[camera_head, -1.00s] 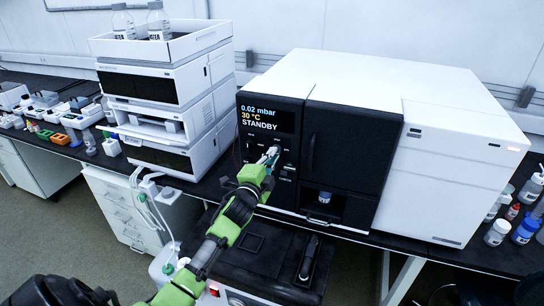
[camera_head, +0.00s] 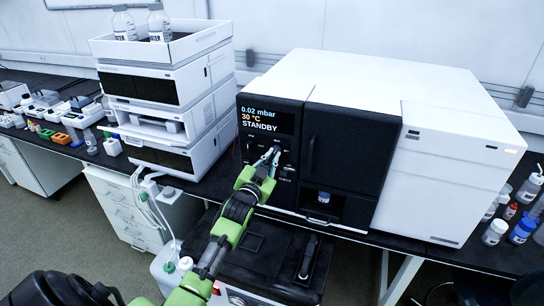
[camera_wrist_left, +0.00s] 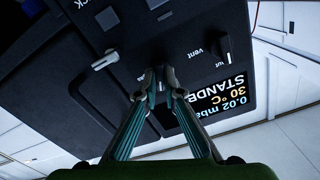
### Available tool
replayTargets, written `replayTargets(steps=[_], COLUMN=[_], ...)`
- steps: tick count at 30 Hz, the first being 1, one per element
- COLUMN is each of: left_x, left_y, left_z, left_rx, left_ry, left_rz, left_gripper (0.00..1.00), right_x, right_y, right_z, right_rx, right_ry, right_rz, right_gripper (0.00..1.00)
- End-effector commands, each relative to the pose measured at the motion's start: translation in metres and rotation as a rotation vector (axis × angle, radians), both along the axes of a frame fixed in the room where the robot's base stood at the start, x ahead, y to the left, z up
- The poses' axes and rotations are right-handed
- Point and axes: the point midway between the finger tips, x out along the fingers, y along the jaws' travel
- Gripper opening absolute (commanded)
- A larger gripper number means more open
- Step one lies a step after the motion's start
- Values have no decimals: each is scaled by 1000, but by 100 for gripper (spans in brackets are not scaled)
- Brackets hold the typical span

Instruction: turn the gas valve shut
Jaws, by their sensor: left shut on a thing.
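The instrument's black control panel (camera_head: 262,100) carries a row of small valve knobs under a display reading 0.02 mbar, 30 °C, STANDBY. My left gripper (camera_head: 271,155) is at this panel, below the display. In the left wrist view the panel appears upside down, and the gripper (camera_wrist_left: 163,78) is shut on a valve knob at its fingertips. The fingers mostly hide that knob, and I cannot read its label. My right gripper is not in view.
A stack of white modules (camera_head: 165,95) stands left of the instrument, with bottles in its top tray. Tubing (camera_head: 150,205) hangs in front of the bench. Several bottles (camera_head: 495,232) stand at the right. A black-topped unit (camera_head: 260,255) sits low under my left arm.

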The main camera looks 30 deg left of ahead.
Motion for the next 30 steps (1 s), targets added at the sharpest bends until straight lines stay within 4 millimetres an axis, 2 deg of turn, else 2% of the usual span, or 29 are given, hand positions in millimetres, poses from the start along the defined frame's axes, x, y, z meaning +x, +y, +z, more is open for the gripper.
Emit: replayTargets(steps=[6,15,30], left_x=[0,0,0], left_y=[-1,0,0], left_z=[-1,-1,-1], left_rx=[-177,-333,-397], left_ry=[-39,-78,-93], left_rz=[0,1,0], left_gripper=[0,0,0], right_x=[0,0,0], right_y=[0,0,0], right_z=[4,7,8], right_rx=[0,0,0], right_ry=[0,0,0], right_rz=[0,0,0], right_gripper=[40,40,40])
